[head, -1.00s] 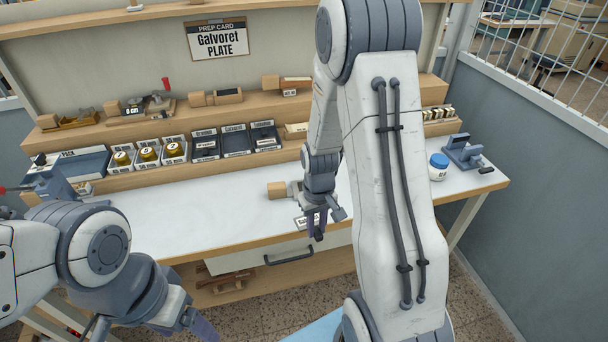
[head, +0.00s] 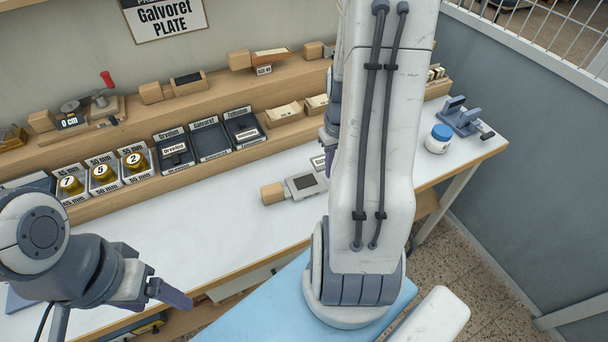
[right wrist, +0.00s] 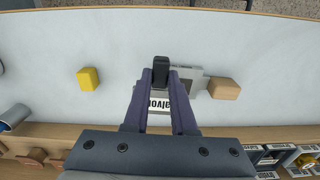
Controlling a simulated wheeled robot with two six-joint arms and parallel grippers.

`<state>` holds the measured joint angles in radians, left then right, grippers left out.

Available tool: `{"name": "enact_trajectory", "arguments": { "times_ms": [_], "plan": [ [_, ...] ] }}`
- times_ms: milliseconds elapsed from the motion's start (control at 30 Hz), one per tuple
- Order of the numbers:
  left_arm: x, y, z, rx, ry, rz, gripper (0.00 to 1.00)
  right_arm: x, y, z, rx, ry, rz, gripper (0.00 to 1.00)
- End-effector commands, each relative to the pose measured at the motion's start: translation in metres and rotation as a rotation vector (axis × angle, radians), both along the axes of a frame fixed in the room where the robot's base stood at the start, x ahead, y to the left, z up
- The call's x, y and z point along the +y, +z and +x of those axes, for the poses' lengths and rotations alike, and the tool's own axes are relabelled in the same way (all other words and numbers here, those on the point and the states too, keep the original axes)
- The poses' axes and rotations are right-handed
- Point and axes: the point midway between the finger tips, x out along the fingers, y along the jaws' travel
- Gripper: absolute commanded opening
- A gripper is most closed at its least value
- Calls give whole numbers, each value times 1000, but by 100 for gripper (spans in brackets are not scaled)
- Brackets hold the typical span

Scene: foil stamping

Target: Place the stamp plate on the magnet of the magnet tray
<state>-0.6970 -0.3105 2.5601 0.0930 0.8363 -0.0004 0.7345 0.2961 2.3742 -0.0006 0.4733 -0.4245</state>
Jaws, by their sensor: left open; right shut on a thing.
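The magnet tray (head: 318,182) is a grey tray with a wooden handle (head: 273,193) and a dark patch, lying on the white bench; it also shows in the right wrist view (right wrist: 197,78). My right gripper (right wrist: 160,76) is shut on the black knob of the stamp plate (right wrist: 158,104), whose white label reads part of "Galvoret". In that view the plate is beside the tray and partly overlaps it; I cannot tell its height. In the head view my right arm hides the right gripper. My left gripper (head: 163,284) is open and empty over the bench's front left.
A plate rack at the back holds an empty Galvoret slot (head: 210,140) between two filled ones. Round brass pieces (head: 103,174) stand left of it. A blue-capped jar (head: 438,140) and a grey stand (head: 460,116) are at the right. A yellow block (right wrist: 89,79) lies on the bench.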

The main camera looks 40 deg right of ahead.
Motion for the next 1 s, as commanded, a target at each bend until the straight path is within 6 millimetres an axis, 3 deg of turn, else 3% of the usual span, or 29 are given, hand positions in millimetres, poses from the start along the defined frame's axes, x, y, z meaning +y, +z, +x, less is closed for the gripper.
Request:
{"name": "enact_trajectory", "arguments": {
  "times_ms": [133, 333, 467, 700, 1000],
  "plan": [
    [0, 6, 0, 0, 0, 0, 77, 16, -20, 32, 3, 6, 2, 0],
    [0, 10, 0, 0, 0, 0, 77, 28, -38, 59, 0, 2, 0, 0],
    [0, 11, 0, 0, 0, 0, 77, 31, -44, 64, 0, 1, 0, 0],
    [0, 15, 0, 0, 0, 0, 77, 32, -76, 64, 2, 1, 1, 0],
    [0, 15, 0, 0, 0, 0, 77, 31, -82, 65, -3, 2, -2, 0]
  ]
}}
